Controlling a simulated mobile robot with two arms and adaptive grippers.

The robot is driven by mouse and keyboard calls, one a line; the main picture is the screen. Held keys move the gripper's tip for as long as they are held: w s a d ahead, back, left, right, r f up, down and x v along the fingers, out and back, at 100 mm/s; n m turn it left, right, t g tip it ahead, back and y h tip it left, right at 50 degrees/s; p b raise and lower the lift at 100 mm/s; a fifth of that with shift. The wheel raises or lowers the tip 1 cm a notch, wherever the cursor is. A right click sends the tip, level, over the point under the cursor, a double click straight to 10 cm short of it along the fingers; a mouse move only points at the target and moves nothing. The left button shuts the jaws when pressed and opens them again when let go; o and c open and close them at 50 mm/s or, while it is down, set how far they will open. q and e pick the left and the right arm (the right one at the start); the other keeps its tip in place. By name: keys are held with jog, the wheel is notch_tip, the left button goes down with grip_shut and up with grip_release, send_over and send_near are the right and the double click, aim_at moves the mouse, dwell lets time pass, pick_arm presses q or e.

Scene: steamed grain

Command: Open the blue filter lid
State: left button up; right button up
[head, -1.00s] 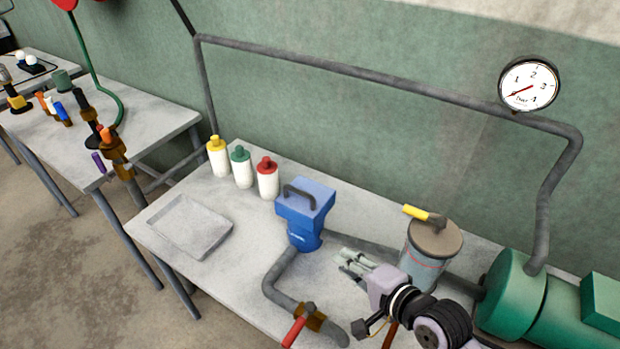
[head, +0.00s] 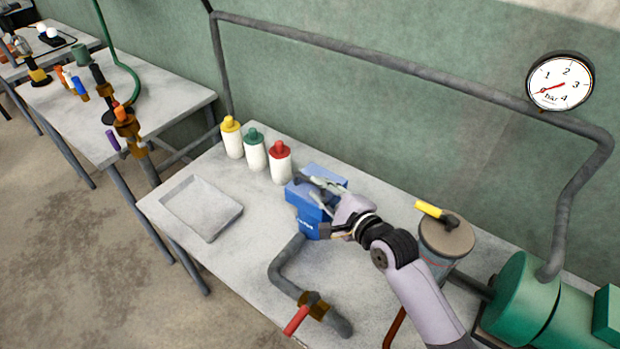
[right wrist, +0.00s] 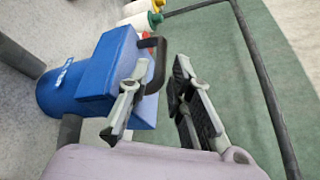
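The blue filter (head: 318,176) stands on the table, with a boxy blue lid on top of a narrower round body. The lid looks closed. A dark arched handle on the lid shows in the right wrist view (right wrist: 158,62). My right gripper (head: 318,190) is at the lid, and its fingers partly cover the handle in the head view. In the right wrist view the fingers (right wrist: 160,100) are spread apart, with the handle between them in the picture. I cannot tell whether they touch it. My left gripper is not in view.
Yellow-, green- and red-capped bottles (head: 279,163) stand just left of the filter. A grey tray (head: 203,208) lies at the table's left. A pipe with a red-handled valve (head: 297,319) is in front, and a lidded canister (head: 446,238) is at right.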

aim_at(310, 181)
jog(key=x, duration=0.5)
jog(key=shift+c, duration=0.5)
grip_shut()
